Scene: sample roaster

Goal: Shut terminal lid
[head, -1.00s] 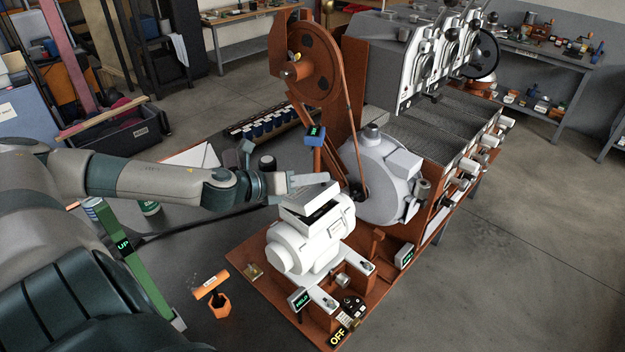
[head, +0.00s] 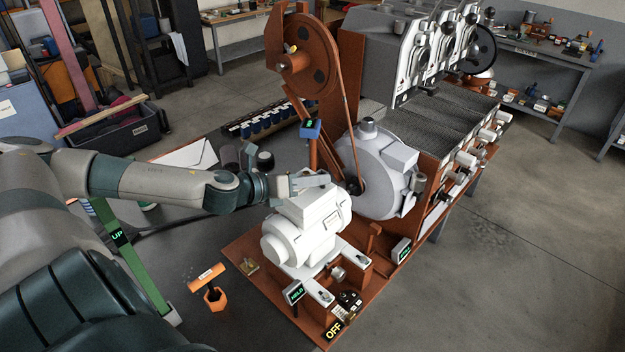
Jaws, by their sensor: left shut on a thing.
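The white motor (head: 300,240) stands on the rust-coloured base plate, with its terminal box on top. The terminal lid (head: 318,199) lies flat over the box, and no dark gap shows beneath it from here. My left gripper (head: 318,181) comes in from the left at the lid's back edge and is shut on the lid. Its fingertips partly hide that edge. My right gripper is not in view.
A grey blower housing (head: 377,175) stands just right of the motor, with a belt and rust-coloured wheel (head: 308,62) behind. A small blue display (head: 311,129) on a post is close behind my gripper.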

